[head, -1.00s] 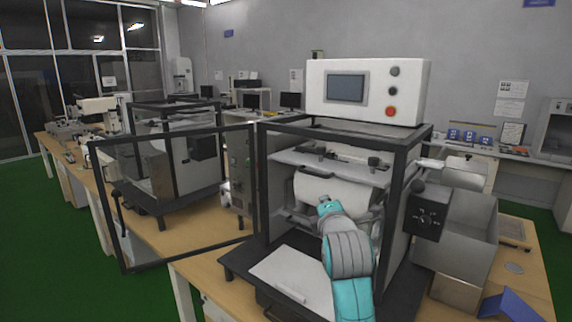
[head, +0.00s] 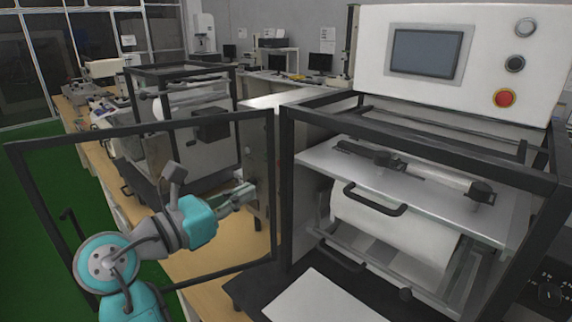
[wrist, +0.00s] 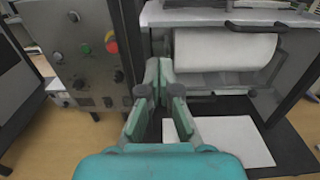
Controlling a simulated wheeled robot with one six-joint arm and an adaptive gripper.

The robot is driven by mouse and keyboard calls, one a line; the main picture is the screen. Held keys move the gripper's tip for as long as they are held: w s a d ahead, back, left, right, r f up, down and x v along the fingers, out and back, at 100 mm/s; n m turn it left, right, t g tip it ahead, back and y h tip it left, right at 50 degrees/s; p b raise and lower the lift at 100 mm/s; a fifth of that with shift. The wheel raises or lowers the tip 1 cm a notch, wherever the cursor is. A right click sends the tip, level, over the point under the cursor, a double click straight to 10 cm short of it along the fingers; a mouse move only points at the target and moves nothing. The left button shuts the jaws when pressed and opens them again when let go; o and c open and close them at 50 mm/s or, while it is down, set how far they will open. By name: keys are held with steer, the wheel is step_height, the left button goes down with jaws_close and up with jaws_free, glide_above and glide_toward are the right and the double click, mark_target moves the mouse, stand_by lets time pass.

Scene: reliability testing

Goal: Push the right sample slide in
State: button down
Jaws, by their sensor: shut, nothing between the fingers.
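In the head view, the near tester (head: 435,55) stands open at the right. Its silver slide plate (head: 325,158) carries a bar with dark clamps and has a dark front handle (head: 375,200). How far the plate is pushed in is hard to tell. A white roll (head: 390,230) sits below it and also shows in the wrist view (wrist: 225,48). My gripper (head: 243,193) is shut and empty, left of the tester's opening and apart from the slide plate. In the wrist view my gripper (wrist: 158,72) points toward the tester's front, its fingertips close together.
The open door frame (head: 140,128) of the tester swings out to the left, close to my arm. A second tester (head: 185,125) stands behind it. A control panel with a red button (wrist: 111,46) is left of my fingers. A white sheet (wrist: 240,142) lies below the roll.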

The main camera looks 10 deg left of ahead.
mark_target(303, 164)
steer(key=x, duration=1.3)
steer(key=shift+w+d, duration=0.25)
steer(key=shift+d, duration=0.05)
steer(key=shift+x, duration=2.45)
steer(key=shift+r, duration=0.15)
